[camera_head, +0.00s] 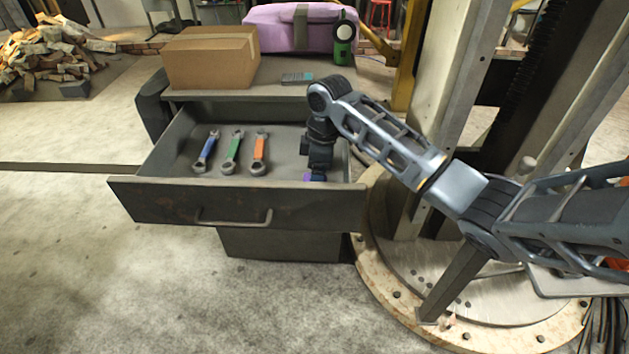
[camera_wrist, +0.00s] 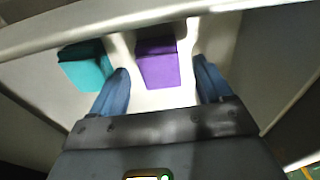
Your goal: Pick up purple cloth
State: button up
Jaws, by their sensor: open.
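The purple cloth (camera_wrist: 157,64) is a small folded block on the pale drawer floor in the wrist view. It lies between and just ahead of the two blue fingertips of my gripper (camera_wrist: 160,82), which are apart with nothing held. In the head view a sliver of the purple cloth (camera_head: 307,177) shows at the bottom of my gripper (camera_head: 316,174), which points down inside the open drawer (camera_head: 235,205) at its right end. The rest of the cloth is hidden there by the gripper and the drawer front.
A teal folded cloth (camera_wrist: 86,65) lies left of the purple one, close to the left finger. Blue (camera_head: 206,151), green (camera_head: 233,150) and orange (camera_head: 260,150) wrenches lie in the drawer. A cardboard box (camera_head: 210,60) and a purple case (camera_head: 275,30) stand on the cabinet top.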

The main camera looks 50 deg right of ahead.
jog(key=shift+f, duration=0.6)
jog(key=c, duration=1.1)
jog(key=shift+c, duration=0.2)
jog(key=shift+r, duration=0.15)
